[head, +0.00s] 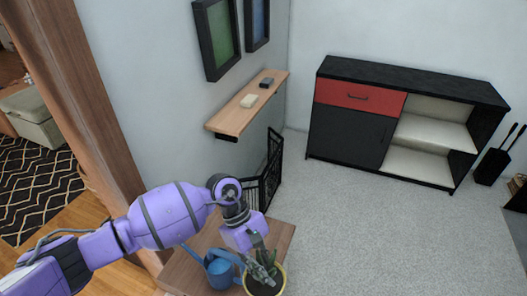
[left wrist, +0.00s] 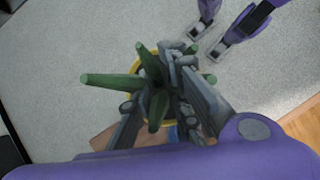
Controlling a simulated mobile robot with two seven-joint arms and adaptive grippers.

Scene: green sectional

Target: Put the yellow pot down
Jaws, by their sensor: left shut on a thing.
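The yellow pot (head: 283,281) holds a spiky green plant (head: 263,272) and shows at the bottom edge of the head view, partly cut off. My left gripper (head: 262,264) reaches down over it from above and is shut on it. In the left wrist view, the plant's leaves (left wrist: 108,80) stick out between and around the grey fingers, and part of the pot's yellow rim (left wrist: 139,67) shows behind them. The pot is at the right side of a small wooden table (head: 182,271); I cannot tell whether it touches the top.
A blue watering can (head: 221,272) stands on the table, close left of the pot. A black and red cabinet (head: 345,133) stands at the back. The carpet (head: 390,235) to the right is clear.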

